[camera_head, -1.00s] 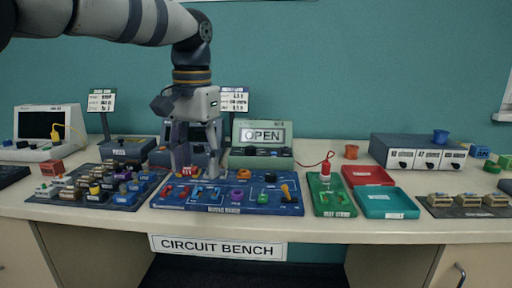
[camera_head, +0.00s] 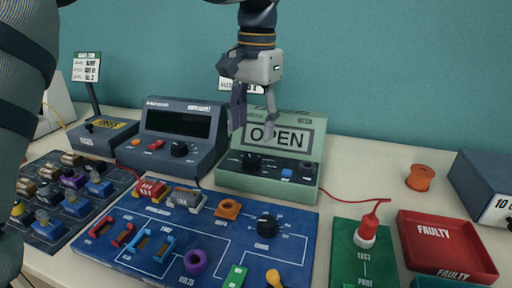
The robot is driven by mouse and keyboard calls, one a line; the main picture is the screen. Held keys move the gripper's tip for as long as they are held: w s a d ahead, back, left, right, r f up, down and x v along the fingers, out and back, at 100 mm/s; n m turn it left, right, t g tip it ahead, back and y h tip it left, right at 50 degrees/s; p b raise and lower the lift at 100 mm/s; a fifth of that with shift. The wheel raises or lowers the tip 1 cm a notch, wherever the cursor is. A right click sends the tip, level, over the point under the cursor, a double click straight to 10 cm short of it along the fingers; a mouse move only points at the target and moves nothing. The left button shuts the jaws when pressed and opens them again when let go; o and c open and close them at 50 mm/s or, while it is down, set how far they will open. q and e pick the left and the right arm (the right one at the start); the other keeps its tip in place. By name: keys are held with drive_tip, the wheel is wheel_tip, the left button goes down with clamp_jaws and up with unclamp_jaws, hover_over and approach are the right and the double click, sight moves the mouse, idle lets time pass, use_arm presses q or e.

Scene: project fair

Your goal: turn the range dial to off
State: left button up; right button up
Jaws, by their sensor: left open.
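My left gripper (camera_head: 254,130) hangs from the top, fingers apart and pointing down, empty. In the picture it overlaps the upper left of the green meter (camera_head: 232,183), whose screen reads OPEN. On the meter's front panel, just below the fingertips, is a black dial (camera_head: 252,160). Another black dial (camera_head: 267,224) stands on the blue circuit board (camera_head: 310,222), with small marks around it. Lettering by both dials is too small to read surely, so I cannot tell which is the range dial. The fingers touch neither dial. My right gripper is out of view.
Left of the meter stands a dark blue instrument (camera_head: 160,153) with its own knob. The blue board carries several coloured parts. Right are a green test board (camera_head: 345,245) with a red probe (camera_head: 368,229), a red FAULTY tray (camera_head: 470,238) and an orange spool (camera_head: 420,177).

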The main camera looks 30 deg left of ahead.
sight(252, 158)
use_arm(q)
drive_tip(key=f, duration=0.7)
drive_tip(key=shift+w+a+f, duration=0.2)
drive_tip(key=shift+f, duration=0.05)
drive_tip(key=shift+c, duration=0.2)
drive_tip(key=c, duration=1.1)
